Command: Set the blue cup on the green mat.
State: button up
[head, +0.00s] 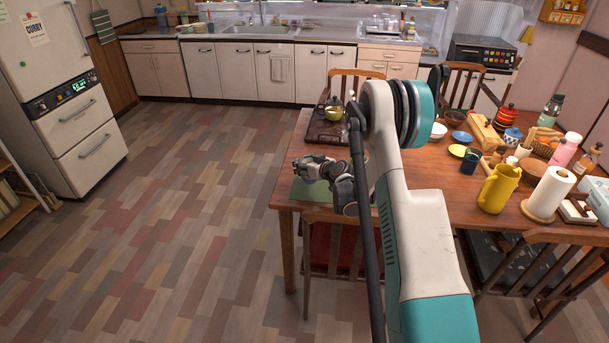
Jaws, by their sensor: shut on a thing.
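The green mat (312,194) lies on the near left corner of the wooden table. My gripper (301,168) is over the mat, low and pointing left, and covers part of it. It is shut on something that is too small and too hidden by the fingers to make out. I cannot tell whether that thing touches the mat. A dark blue-green cup (470,161) stands on the table right of my arm, apart from the gripper. I cannot tell whether it is the blue cup of the task.
Right of my arm the table (437,185) is crowded: a yellow pitcher (498,188), a paper roll (551,190), bowls and bottles. A chair (335,236) stands at the near edge. The left floor is clear.

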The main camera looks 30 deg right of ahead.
jog(key=shift+f+b, duration=0.65)
jog(key=shift+f, duration=1.3)
jog(key=shift+f, duration=0.15)
jog(key=o, duration=1.4)
jog(key=shift+o, duration=0.2)
jog(key=shift+s+r, duration=0.1)
jog(key=shift+r, duration=0.1)
jog(key=p+v, duration=0.2)
jog(key=v, duration=0.4)
jog(key=shift+r, duration=0.1)
jog(key=shift+s+d+r+p, duration=0.15)
jog(key=shift+s+p, duration=0.15)
jog(key=shift+s, duration=0.3)
